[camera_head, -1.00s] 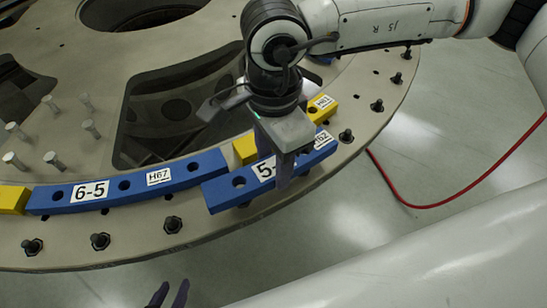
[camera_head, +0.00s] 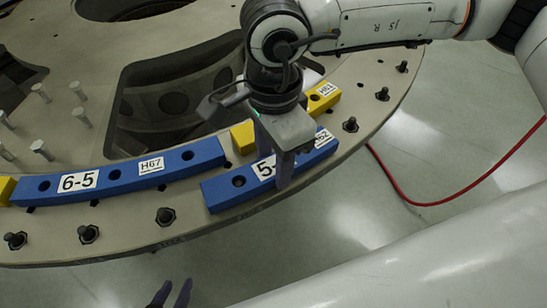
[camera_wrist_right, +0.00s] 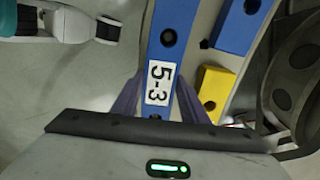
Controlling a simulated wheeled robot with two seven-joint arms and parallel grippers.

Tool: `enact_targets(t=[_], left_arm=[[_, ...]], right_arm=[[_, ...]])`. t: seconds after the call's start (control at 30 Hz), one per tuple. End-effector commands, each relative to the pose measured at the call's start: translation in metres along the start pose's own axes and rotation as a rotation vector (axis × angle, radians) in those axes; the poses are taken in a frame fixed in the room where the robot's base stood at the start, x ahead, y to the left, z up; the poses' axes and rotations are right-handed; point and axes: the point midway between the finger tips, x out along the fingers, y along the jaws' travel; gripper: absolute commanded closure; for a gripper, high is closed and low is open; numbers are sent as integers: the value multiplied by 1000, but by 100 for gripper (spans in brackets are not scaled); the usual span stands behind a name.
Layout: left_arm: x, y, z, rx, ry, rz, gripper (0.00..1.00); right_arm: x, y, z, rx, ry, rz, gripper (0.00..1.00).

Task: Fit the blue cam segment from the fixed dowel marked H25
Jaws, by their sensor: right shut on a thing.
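A blue cam segment (camera_head: 239,182) marked 5-3 is in my right gripper (camera_head: 284,182), over the outer rim of the turret plate (camera_head: 120,232). The right wrist view shows the two fingers on either side of this segment (camera_wrist_right: 178,18), by its 5-3 label. Its second label, at the right end, is partly blurred and seems to read H62. I cannot tell whether the segment touches the plate. My left gripper (camera_head: 172,294) shows at the bottom edge, its two dark fingers apart and empty. No H25 mark is readable.
Another blue segment (camera_head: 120,178), labelled 6-5 and H67, lies on the plate to the left. Yellow blocks (camera_head: 243,138) and (camera_head: 322,98) sit behind the held segment. Black knobs (camera_head: 165,216) line the rim; silver pins (camera_head: 82,116) stand at left. A red cable (camera_head: 420,204) lies on the floor.

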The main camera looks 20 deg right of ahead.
Motion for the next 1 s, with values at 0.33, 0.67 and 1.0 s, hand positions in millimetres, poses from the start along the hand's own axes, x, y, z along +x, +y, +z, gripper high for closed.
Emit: enact_targets(t=[0.33, 0.67, 1.0], left_arm=[[0, -2, -1, -2, 4, -3, 69], [0, -3, -1, -2, 5, -5, 69], [2, -3, -1, -2, 6, -6, 69]], right_arm=[[-1, 0, 0, 0, -1, -1, 43], [-1, 0, 0, 0, 0, 0, 38], [-53, -1, 0, 0, -1, -5, 38]])
